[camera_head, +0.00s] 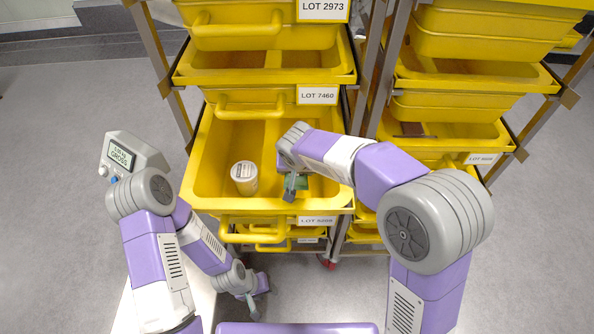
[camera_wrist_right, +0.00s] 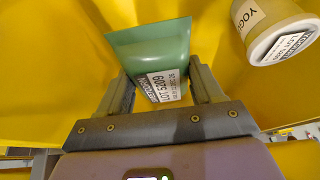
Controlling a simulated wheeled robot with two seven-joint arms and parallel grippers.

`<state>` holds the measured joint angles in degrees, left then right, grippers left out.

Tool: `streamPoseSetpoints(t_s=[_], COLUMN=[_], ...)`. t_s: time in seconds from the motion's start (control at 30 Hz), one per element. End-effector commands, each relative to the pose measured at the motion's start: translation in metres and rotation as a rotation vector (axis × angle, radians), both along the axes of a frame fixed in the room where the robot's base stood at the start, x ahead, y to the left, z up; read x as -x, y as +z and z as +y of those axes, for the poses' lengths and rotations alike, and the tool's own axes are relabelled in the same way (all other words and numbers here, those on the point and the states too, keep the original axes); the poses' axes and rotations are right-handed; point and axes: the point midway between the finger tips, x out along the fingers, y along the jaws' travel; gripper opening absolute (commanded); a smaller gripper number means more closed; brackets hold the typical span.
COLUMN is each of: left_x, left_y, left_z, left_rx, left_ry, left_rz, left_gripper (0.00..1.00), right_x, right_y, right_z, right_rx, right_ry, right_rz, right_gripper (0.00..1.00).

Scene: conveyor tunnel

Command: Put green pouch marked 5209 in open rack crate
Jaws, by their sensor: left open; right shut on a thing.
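The green pouch (camera_wrist_right: 150,48) shows in the right wrist view with a white label reading LOT 5209. My right gripper (camera_wrist_right: 163,88) is shut on it, one finger on each side. In the head view the right gripper (camera_head: 291,188) is over the right part of the open yellow rack crate (camera_head: 197,150), and a bit of the green pouch (camera_head: 303,182) shows beside it. I cannot tell whether the pouch touches the crate floor. My left gripper (camera_head: 256,288) is open and empty, low in front of the rack.
A white tub (camera_head: 244,178) stands in the left part of the open crate; it also shows in the right wrist view (camera_wrist_right: 276,28). Other yellow crates sit above, below and in the rack at right. A grey display box (camera_head: 130,155) reading GROSS stands at left.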

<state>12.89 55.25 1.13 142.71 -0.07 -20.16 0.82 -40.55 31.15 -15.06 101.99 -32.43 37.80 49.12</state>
Motion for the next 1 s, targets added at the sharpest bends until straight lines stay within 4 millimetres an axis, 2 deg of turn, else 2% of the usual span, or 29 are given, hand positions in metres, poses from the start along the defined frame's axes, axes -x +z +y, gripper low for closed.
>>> streamPoseSetpoints(t_s=[0.03, 0.07, 0.2, 0.5, 0.67, 0.77, 1.0], left_x=[0.0, 0.0, 0.0, 0.0, 0.0, 0.0, 0.0], left_y=[-0.002, -0.002, -0.003, -0.002, 0.008, 0.016, 0.028], left_z=[0.0, 0.0, 0.0, 0.0, 0.0, 0.0, 0.0], left_rx=[0.0, 0.0, 0.0, 0.0, 0.0, 0.0, 0.0], left_ry=[0.0, 0.0, 0.0, 0.0, 0.0, 0.0, 0.0], left_rz=[0.0, 0.0, 0.0, 0.0, 0.0, 0.0, 0.0], left_gripper=[0.43, 0.43, 0.43, 0.43, 0.43, 0.43, 0.43], right_x=[0.007, 0.007, 0.007, 0.006, 0.006, 0.009, 0.033], right_y=[-0.023, -0.024, -0.024, -0.023, -0.014, 0.001, 0.058], right_z=[-0.005, -0.005, -0.006, -0.006, -0.006, -0.006, -0.004], right_rx=[0.028, 0.029, 0.029, 0.03, 0.03, 0.029, 0.024], right_ry=[0.003, 0.003, 0.003, 0.002, 0.002, 0.004, 0.005], right_rz=[0.037, 0.038, 0.037, 0.037, 0.036, 0.033, 0.03], right_gripper=[0.0, 0.69, 0.9, 0.9, 0.9, 0.9, 0.9])
